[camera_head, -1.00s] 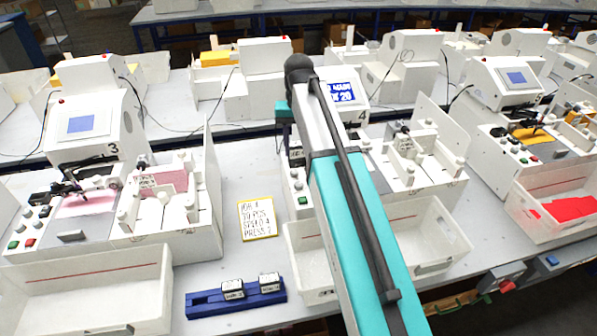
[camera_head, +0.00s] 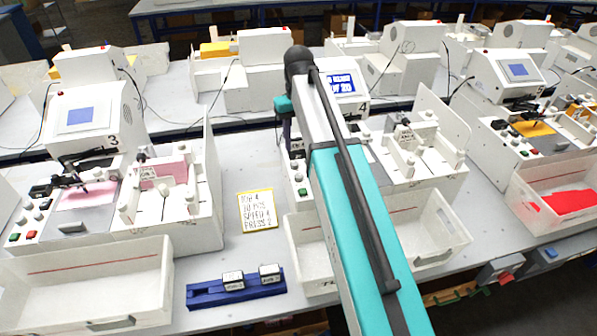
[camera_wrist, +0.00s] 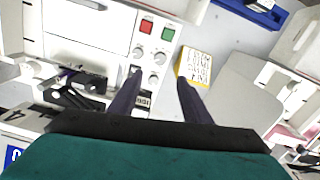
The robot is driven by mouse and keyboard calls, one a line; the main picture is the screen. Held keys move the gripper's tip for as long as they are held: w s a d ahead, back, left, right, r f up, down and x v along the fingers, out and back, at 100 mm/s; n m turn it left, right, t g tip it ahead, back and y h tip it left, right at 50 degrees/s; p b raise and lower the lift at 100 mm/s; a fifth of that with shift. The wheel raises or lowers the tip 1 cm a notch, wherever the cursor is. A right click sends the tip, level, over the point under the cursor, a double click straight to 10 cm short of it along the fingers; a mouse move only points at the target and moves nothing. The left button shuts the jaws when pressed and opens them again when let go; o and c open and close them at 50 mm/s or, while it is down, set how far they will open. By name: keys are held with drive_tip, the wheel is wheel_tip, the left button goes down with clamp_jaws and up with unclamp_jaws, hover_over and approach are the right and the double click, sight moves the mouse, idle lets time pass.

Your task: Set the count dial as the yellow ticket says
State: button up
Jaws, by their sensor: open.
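The yellow ticket (camera_head: 258,208) lies on the table left of station 4; its handwriting seems to read job 4, a PCS line, speed 4, press 2. The count figure is hard to read. Station 4's screen (camera_head: 343,84) is partly hidden by my arm and shows "20". In the wrist view, my gripper (camera_wrist: 158,80) is open and empty over the control panel, with several round grey knobs (camera_wrist: 160,58) below and between the fingers. A red button (camera_wrist: 147,27) and a green button (camera_wrist: 168,35) sit beyond them. I cannot tell which knob is the count dial.
A white bin (camera_head: 440,245) stands in front of station 4. A blue holder (camera_head: 236,288) with two small blocks lies near the front edge. Station 3 (camera_head: 85,115) stands at left. The table around the ticket is clear.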

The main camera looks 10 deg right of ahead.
sight(298, 175)
drive_tip(key=shift+f, duration=6.75)
drive_tip(key=c, duration=1)
